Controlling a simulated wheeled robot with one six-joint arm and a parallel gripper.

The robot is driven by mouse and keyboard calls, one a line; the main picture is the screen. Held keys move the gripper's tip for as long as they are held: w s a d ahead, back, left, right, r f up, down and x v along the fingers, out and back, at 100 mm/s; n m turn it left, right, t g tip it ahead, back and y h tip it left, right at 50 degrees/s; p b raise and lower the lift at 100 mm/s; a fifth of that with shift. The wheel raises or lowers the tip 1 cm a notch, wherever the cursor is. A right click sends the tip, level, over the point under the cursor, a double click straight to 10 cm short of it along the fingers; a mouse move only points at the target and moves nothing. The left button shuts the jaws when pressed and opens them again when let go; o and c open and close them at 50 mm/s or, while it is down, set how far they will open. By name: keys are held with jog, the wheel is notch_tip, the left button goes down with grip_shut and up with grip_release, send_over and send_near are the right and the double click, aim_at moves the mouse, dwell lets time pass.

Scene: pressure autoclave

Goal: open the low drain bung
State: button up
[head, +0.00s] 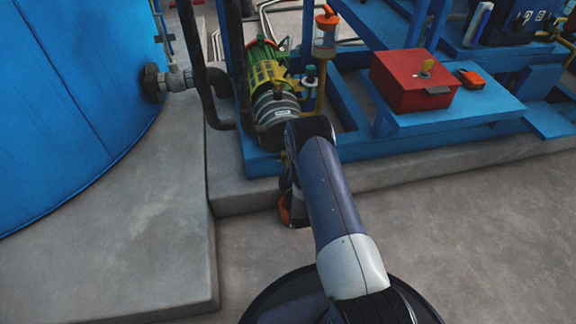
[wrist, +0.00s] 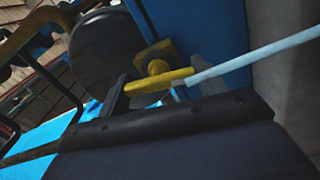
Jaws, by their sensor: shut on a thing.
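The drain bung (wrist: 158,68) shows in the wrist view as a yellow piece with a crossbar handle, set against a yellow block on a blue surface. My gripper (wrist: 159,79) has its two grey fingers at either end of the crossbar and is shut on it. The bung appears still seated at the block; I cannot tell how far it is turned. In the head view my arm hides the bung and most of the gripper, low at the front of the blue skid (head: 262,163).
A green and yellow motor-pump (head: 264,72) stands on the skid above my arm. A red box (head: 414,82) and a small orange-black item (head: 470,79) sit on a blue platform. A large blue tank (head: 70,95) stands left on a concrete plinth. Floor at right is clear.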

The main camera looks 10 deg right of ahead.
jog(key=n, duration=0.4)
jog(key=shift+f+n, duration=0.15)
jog(key=shift+n, duration=0.15)
jog(key=n, duration=0.3)
jog(key=shift+n, duration=0.4)
jog(key=n, duration=0.4)
jog(key=shift+f, duration=0.1)
jog(key=n, duration=0.4)
jog(key=shift+d, duration=0.15)
jog(key=shift+n, duration=0.4)
jog(key=o, duration=1)
jog(key=shift+s, duration=0.1)
